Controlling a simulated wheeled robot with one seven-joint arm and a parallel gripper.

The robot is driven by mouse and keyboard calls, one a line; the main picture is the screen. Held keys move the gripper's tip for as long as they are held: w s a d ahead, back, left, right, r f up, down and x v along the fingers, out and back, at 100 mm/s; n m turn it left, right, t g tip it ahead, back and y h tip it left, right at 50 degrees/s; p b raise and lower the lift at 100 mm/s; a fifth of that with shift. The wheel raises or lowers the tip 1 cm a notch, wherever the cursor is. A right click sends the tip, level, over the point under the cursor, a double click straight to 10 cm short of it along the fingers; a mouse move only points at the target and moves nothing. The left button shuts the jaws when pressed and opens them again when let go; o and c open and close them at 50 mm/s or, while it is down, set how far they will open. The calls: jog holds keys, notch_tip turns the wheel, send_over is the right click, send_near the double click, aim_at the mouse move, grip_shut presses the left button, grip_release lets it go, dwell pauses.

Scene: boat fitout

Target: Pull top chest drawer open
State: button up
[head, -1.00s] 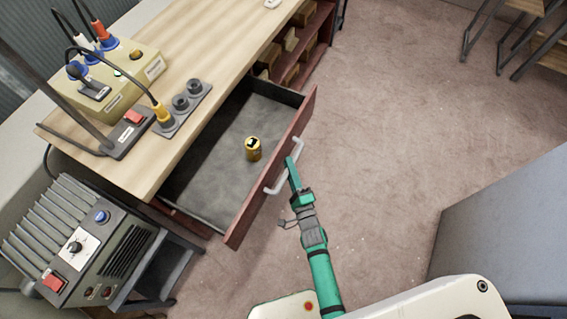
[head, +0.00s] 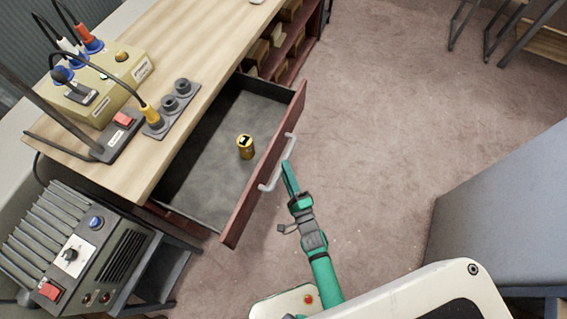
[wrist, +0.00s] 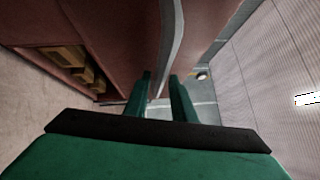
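The top chest drawer (head: 232,206) stands well out from the chest under the wooden worktop, its grey inside showing. A small yellow can (head: 245,147) stands upright in it. The pale bar handle (head: 267,186) is on the red-brown drawer front. My green gripper (head: 287,168) is just outside the handle, its tips close to the bar; the head view does not clearly show contact. In the wrist view, its two fingers (wrist: 162,95) are apart with a gap between them, and nothing is clearly clamped there.
A yellow box with plugs (head: 110,85) and a grey socket strip (head: 175,105) are on the worktop (head: 180,60). A grey finned unit (head: 85,250) stands left of the drawer. A grey block (head: 500,210) is at the right. Carpet between is clear.

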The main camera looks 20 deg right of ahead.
jog(key=s+f, duration=0.1)
jog(key=s, duration=0.6)
jog(key=shift+s, duration=0.35)
jog(key=shift+d, duration=0.1)
jog(key=s+a+r+n+g, duration=0.4)
jog(key=s+a+r+n, duration=1.1)
jog(key=s+n, duration=0.3)
jog(key=shift+s+r+n, duration=0.35)
jog(key=shift+r+n, duration=0.05)
jog(key=shift+n, duration=0.3)
